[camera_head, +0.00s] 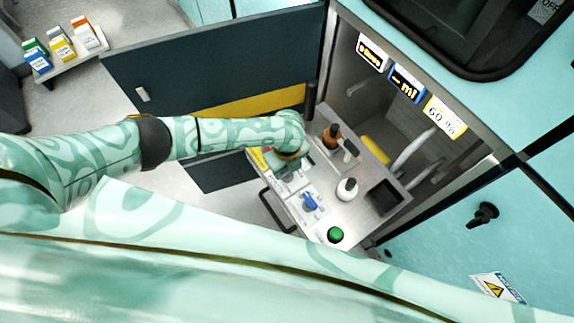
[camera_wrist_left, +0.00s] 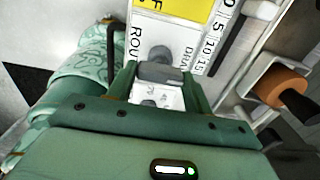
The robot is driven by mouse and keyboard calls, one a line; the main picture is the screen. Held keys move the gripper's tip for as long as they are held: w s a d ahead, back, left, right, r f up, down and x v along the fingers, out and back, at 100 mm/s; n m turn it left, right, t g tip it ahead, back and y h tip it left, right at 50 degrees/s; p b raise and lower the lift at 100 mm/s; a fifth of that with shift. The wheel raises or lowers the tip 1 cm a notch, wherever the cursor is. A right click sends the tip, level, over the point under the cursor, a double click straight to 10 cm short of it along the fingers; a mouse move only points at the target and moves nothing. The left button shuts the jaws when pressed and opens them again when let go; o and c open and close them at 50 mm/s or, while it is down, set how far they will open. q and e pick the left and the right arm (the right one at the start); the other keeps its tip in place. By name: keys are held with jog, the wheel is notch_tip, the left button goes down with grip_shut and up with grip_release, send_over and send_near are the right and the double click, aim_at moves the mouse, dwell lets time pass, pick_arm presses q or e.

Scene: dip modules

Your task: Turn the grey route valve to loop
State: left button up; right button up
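The grey route valve (camera_wrist_left: 160,68) shows in the left wrist view on a white panel, beside lettering that begins "ROU". My left gripper (camera_wrist_left: 160,84) has its two green fingers on either side of the grey handle. The handle spans nearly the whole gap, and I cannot tell whether the fingers press on it. In the head view my left gripper (camera_head: 285,160) is over the far left end of the bench panel (camera_head: 293,187), and hides the valve. The loop mark cannot be made out. My right gripper is not in view.
A blue knob (camera_head: 309,201) and a green button (camera_head: 335,234) are nearer on the bench. A white bottle (camera_head: 347,189), a brown-orange item (camera_head: 332,136) and a dark square recess (camera_head: 384,196) are to the right. Colored cartons (camera_head: 62,47) stand on a shelf at far left.

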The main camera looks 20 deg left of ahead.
pick_arm(q)
jog(key=shift+m, duration=0.4)
jog(key=m, duration=0.3)
jog(key=shift+m, duration=0.4)
jog(key=m, duration=0.4)
jog(key=m+b, duration=0.1)
jog(key=m, duration=0.4)
jog(key=m+b, duration=0.1)
jog(key=m, duration=0.3)
jog(key=shift+m, duration=0.3)
jog(key=o, duration=1)
